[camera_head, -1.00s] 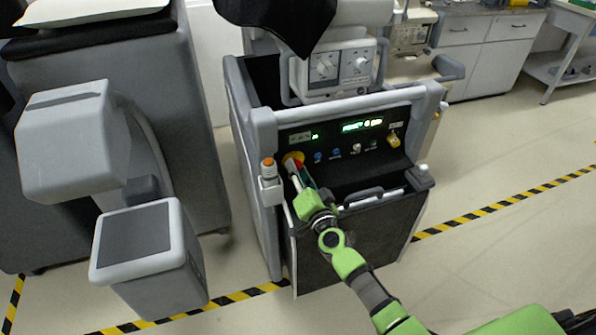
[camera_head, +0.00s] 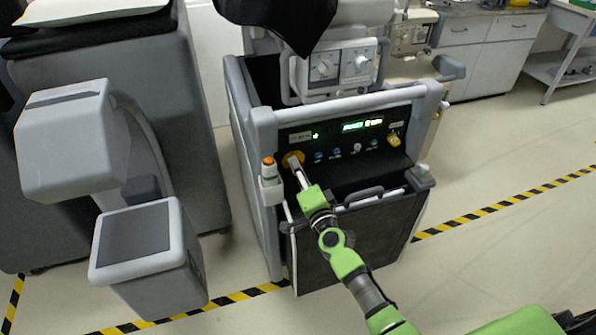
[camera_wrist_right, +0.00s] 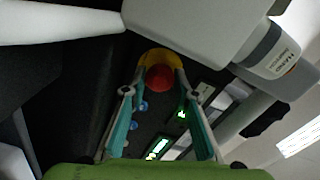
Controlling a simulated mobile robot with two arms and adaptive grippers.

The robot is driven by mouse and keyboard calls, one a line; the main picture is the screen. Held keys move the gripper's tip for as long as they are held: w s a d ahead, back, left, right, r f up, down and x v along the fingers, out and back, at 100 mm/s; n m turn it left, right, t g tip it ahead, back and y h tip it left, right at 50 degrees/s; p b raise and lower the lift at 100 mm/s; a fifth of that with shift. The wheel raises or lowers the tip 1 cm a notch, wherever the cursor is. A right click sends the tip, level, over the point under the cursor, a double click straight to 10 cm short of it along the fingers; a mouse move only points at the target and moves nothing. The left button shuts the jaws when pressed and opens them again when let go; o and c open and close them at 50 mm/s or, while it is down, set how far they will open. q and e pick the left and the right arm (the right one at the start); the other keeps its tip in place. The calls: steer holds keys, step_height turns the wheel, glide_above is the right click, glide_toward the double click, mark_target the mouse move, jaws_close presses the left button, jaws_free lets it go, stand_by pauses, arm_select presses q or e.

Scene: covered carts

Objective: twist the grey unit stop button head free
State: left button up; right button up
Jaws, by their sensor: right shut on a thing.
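The grey unit (camera_head: 262,125) stands in the middle of the head view, with a dark control panel on its front. Its stop button has a red head (camera_wrist_right: 160,78) on a yellow surround (camera_head: 291,158) at the panel's left end. My right gripper (camera_head: 297,167) reaches it from the front and is shut on the head. In the right wrist view the two fingers of my right gripper (camera_wrist_right: 160,85) lie on either side of the red head. In the head view the fingers mostly hide the head. My left gripper is out of view.
An orange-topped white post (camera_head: 269,175) stands just left of the button. Small knobs and green displays (camera_head: 362,125) lie right of it. A handle (camera_head: 362,196) juts out below. Another grey machine (camera_head: 150,250) stands at left. Open floor lies right.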

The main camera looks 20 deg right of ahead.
steer(key=shift+m, duration=0.8)
steer(key=o, duration=1.1)
steer(key=s, duration=1.2)
steer(key=shift+d, duration=0.25)
